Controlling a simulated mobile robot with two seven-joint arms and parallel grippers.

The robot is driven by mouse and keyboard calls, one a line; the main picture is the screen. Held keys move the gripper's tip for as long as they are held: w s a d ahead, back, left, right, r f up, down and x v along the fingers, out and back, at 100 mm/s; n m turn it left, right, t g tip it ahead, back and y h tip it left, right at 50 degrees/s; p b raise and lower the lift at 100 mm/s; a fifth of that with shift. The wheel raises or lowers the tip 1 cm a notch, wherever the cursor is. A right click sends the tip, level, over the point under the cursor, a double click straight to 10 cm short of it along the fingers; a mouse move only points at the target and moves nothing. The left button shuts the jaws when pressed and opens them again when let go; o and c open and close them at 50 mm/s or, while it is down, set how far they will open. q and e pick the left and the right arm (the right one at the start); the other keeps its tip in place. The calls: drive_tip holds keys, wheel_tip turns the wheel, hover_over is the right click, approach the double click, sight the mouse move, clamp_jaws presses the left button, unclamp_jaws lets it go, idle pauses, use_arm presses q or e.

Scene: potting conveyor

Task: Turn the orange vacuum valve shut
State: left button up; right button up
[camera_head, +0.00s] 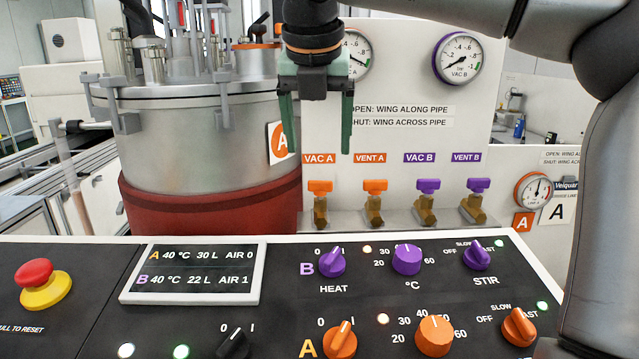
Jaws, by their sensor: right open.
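The orange vacuum valve (320,187), under the VAC A label (319,158), is a small orange wing on a brass body at the foot of the white panel. Its wing shows as a short bar lying left to right; I cannot tell its angle to the pipe. My right gripper (317,138) hangs from above with its two green fingers pointing down, spread apart and empty. In the picture the fingertips lie above the orange wing, apart from it. My left gripper is not in view.
The orange VENT A valve (375,187) stands close to the right, then purple VAC B (428,187) and VENT B (478,187) valves. A steel vessel (200,150) is at left. The control console (400,285) with knobs lies in front. Gauge VAC B (458,59) is above.

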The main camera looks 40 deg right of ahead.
sight(320, 181)
drive_tip(key=b+x, duration=0.1)
drive_tip(key=x, duration=0.5)
drive_tip(key=shift+f, duration=0.2)
drive_tip(key=shift+w+d+f, duration=0.25)
drive_tip(key=shift+f, duration=0.35)
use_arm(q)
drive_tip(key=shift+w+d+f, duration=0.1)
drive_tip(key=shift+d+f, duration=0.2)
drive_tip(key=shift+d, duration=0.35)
use_arm(e)
drive_tip(key=shift+c, duration=0.3)
clamp_jaws()
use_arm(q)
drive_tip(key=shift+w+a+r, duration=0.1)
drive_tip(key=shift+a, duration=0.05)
use_arm(e)
drive_tip(key=shift+n+t, duration=0.3)
drive_tip(key=shift+n, duration=0.5)
drive_tip(key=shift+o, duration=0.3)
unclamp_jaws()
